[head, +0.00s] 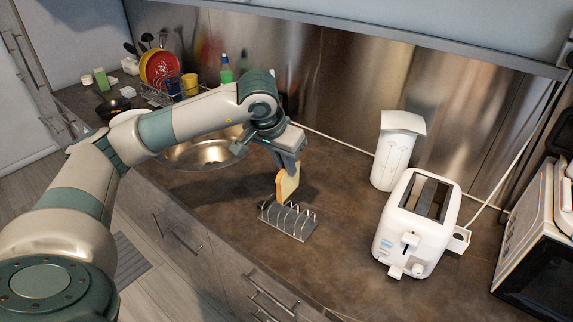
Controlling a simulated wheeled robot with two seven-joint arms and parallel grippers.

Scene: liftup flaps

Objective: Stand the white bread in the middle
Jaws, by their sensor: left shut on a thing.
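A slice of white bread (288,184) with a brown crust hangs upright from my left gripper (287,165), which is shut on its upper edge. The slice is over the back left part of a metal toast rack (289,222) with several wire loops. The rack stands on the brown counter. The bread's lower edge is close to the wire loops; I cannot tell whether it touches them or sits between two of them. My right gripper is not in view.
A white toaster (417,222) stands right of the rack, with a white container (397,150) behind it. A microwave (540,240) is at the far right. A sink (205,153) and a dish rack with a red plate (161,68) are at the left. Counter around the rack is clear.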

